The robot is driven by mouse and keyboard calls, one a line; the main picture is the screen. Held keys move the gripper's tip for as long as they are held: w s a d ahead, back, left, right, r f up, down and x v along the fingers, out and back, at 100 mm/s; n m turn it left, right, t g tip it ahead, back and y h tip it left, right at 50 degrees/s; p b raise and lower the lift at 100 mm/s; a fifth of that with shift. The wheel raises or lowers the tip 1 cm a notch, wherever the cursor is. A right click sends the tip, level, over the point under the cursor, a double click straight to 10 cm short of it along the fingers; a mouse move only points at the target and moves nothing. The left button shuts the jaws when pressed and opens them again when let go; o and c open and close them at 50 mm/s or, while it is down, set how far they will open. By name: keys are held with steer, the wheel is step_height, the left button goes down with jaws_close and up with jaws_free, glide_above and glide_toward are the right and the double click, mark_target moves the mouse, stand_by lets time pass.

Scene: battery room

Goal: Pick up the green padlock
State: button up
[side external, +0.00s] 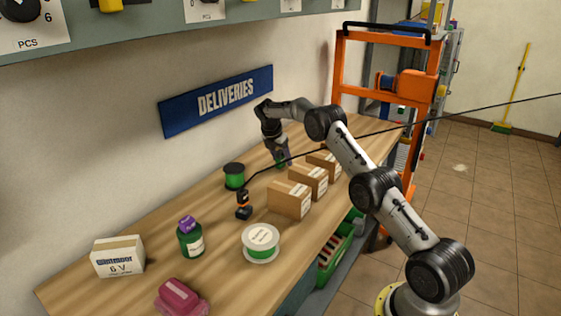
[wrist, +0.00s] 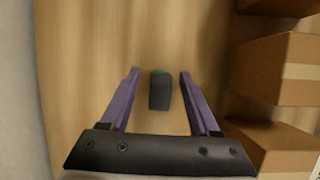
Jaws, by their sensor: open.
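My gripper (side external: 283,163) is over the far part of the wooden bench, pointing down, with its fingers apart. A small green thing, likely the green padlock (side external: 279,160), shows at the fingertips in the side view, partly hidden by the gripper. In the wrist view, a small dark block with a green far edge (wrist: 160,91) lies between the two purple fingers (wrist: 158,85), with a gap on each side. It seems to be the padlock seen from above; no shackle can be made out.
Cardboard boxes (side external: 290,199) stand in a row beside the gripper, to the right in the wrist view (wrist: 285,68). A green-black spool (side external: 234,176), an orange-black tool (side external: 243,205) and a white-labelled spool (side external: 261,243) stand nearer. The wall (wrist: 18,90) is at left.

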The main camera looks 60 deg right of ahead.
steer(key=shift+f, duration=0.1)
jaws_close()
stand_by(0.6)
